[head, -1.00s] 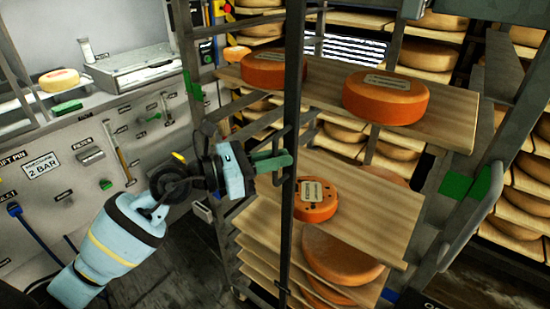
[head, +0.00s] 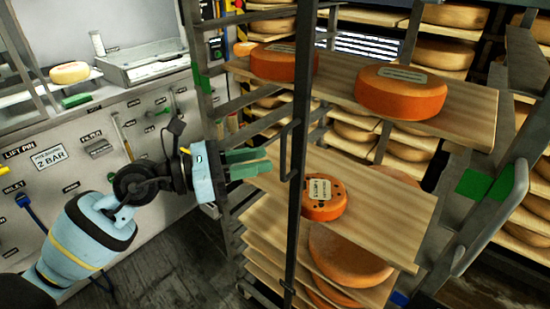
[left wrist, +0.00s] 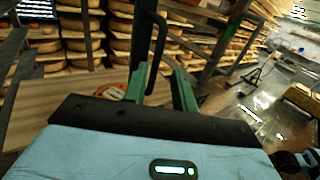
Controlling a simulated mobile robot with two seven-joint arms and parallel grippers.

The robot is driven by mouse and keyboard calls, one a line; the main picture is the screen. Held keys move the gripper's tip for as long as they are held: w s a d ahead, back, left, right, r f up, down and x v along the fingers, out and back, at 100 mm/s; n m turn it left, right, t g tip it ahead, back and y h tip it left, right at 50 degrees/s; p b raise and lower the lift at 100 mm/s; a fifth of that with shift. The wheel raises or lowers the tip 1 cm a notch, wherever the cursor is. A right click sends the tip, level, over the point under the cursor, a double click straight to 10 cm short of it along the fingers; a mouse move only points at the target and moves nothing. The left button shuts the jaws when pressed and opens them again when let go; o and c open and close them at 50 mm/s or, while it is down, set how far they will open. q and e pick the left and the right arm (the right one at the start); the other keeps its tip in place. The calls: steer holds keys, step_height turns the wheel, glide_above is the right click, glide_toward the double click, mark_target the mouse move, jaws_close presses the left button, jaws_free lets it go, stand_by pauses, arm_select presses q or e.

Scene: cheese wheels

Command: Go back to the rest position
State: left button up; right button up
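My left gripper (head: 266,161) has green fingers, which show apart with nothing held between them. It is just left of the dark upright post and handle (head: 285,150) of the rack, with a small gap to the handle in the head view. In the left wrist view, the open fingers (left wrist: 160,78) point at the rack, and the post and handle (left wrist: 153,55) show beyond the gap between them. My right gripper is in neither view.
The rack's wooden shelves (head: 470,100) carry orange cheese wheels (head: 400,95), with a smaller labelled wheel (head: 323,200) lower down. A wall panel (head: 60,185) with tools stands at the left. Open floor (left wrist: 255,100) shows at right in the wrist view.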

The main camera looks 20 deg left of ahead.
arm_select(q)
steer(key=shift+v, duration=0.8)
